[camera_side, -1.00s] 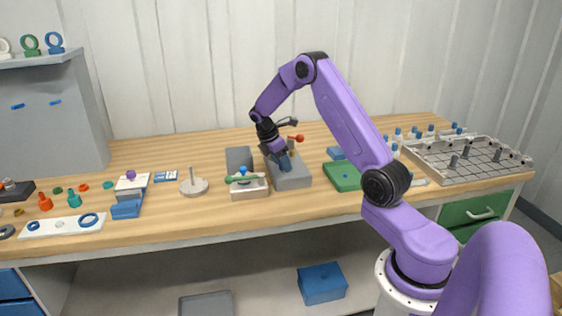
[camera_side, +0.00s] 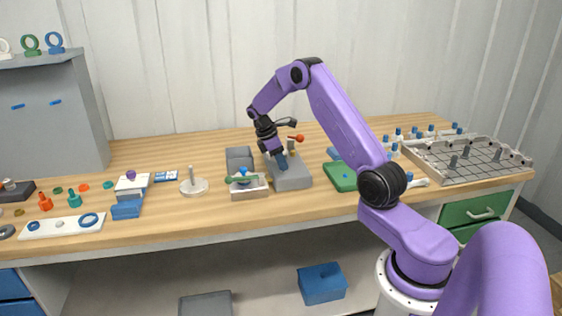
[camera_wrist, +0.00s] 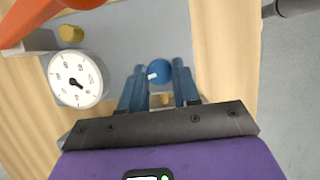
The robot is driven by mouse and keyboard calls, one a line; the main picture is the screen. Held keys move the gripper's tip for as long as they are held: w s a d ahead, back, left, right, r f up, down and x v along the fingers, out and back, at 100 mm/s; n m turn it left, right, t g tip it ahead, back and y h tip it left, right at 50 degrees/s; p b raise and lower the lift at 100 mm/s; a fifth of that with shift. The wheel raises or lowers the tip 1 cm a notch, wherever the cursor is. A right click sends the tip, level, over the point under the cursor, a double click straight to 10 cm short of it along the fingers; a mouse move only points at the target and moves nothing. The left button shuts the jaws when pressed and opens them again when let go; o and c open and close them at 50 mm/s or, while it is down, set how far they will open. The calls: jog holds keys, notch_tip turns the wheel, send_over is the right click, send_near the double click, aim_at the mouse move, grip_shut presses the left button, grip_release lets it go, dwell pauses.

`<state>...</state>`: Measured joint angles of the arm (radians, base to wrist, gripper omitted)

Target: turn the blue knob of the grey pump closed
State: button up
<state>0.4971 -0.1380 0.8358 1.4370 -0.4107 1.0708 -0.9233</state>
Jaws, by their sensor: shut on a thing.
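The grey pump (camera_side: 293,178) is a block near the middle of the bench. Its blue knob (camera_wrist: 159,72) shows between my blue fingers in the wrist view, with a small white mark on top. My gripper (camera_wrist: 159,82) points down over the pump and is shut on the knob, one finger on each side. In the side view my gripper (camera_side: 282,161) hides the knob. A white dial gauge (camera_wrist: 76,81) with a black needle sits left of the knob in the wrist view.
An orange-red part (camera_wrist: 40,15) and a brass-coloured piece (camera_wrist: 70,33) lie close to the upper left of my fingers. A box with a green lever (camera_side: 250,187) stands left of the pump. A green tray (camera_side: 341,177) lies to its right.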

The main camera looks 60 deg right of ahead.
jog(key=shift+w+m+g+y, duration=0.1)
jog(key=shift+m+g+y, duration=0.25)
jog(key=shift+m, duration=0.85)
jog(key=shift+r, duration=0.1)
jog(key=o, duration=1.1)
jog(key=shift+c, duration=0.2)
jog(key=v, duration=1.7)
jog(key=shift+r, duration=0.15)
